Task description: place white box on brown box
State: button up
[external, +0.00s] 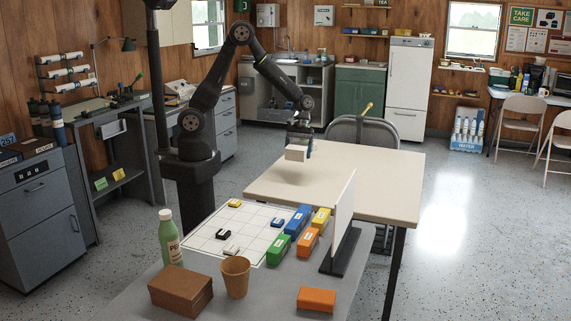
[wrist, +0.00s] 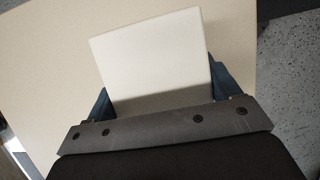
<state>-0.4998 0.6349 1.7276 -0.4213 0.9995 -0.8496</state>
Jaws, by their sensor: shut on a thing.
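The white box (external: 296,153) is held in my gripper (external: 300,146), raised above the beige table. In the wrist view the white box (wrist: 155,58) fills the space between the two blue fingers of my gripper (wrist: 160,95), which are shut on it. The brown box (external: 181,291) sits on the grey table at the front left of the external view, far from my gripper. Its top is bare. The brown box does not show in the wrist view.
A paper cup (external: 235,276) stands right beside the brown box, and a green bottle (external: 169,238) stands behind it. A white upright panel (external: 343,219), an orange box (external: 316,300) and several coloured blocks (external: 297,222) stand to the right. The beige table (external: 385,178) is mostly clear.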

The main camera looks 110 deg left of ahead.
jog(key=shift+d+r, duration=0.25)
jog(key=shift+d, duration=0.15)
jog(key=w+d+r, duration=0.1)
jog(key=w+d, duration=0.7)
jog(key=d, duration=0.6)
jog(key=w+d+r, duration=0.1)
jog(key=w+d, duration=0.7)
jog(key=d, duration=0.6)
jog(key=w+d, duration=0.1)
jog(key=d, duration=1.1)
jog(key=s+d+r, duration=0.1)
jog(key=s+d, duration=0.2)
jog(key=d, duration=0.8)
jog(key=s+d+r, duration=0.1)
jog(key=s+d, duration=0.1)
jog(key=d, duration=0.9)
send_over(181, 279)
jog(key=a, duration=0.2)
jog(key=f, duration=0.3)
jog(key=shift+d+f+m, duration=0.15)
jog(key=shift+d+m, duration=0.1)
jog(key=shift+m, duration=0.05)
jog(key=shift+f, duration=2.4)
jog(key=shift+f, duration=0.1)
